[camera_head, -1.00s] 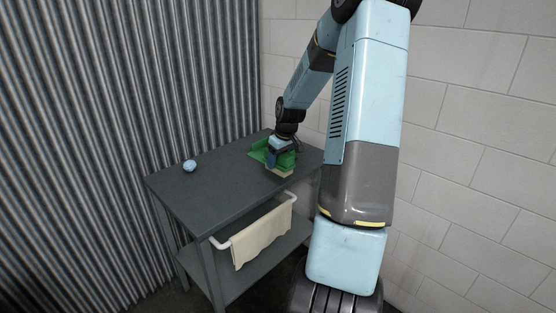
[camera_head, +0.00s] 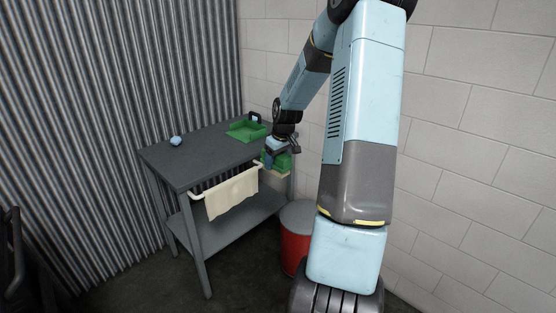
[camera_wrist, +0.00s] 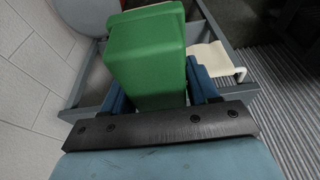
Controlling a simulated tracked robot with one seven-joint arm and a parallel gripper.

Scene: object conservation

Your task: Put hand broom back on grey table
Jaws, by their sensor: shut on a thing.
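My gripper (camera_head: 276,158) is shut on the hand broom (camera_head: 284,162), which has a green body and pale bristles facing down. In the head view the broom is held just off the right front edge of the grey table (camera_head: 190,152), near the towel rail's end. In the wrist view the green broom body (camera_wrist: 150,65) sits between the two blue fingers of my gripper (camera_wrist: 160,90). A green dustpan (camera_head: 245,132) with a dark handle lies at the back right of the tabletop. The tabletop's middle is bare.
A light blue crumpled ball (camera_head: 176,141) sits on the table's left part. A beige towel (camera_head: 232,194) hangs on the front rail. A red bin (camera_head: 295,248) with a grey lid stands right of the table, below the broom. A corrugated wall and a block wall stand behind.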

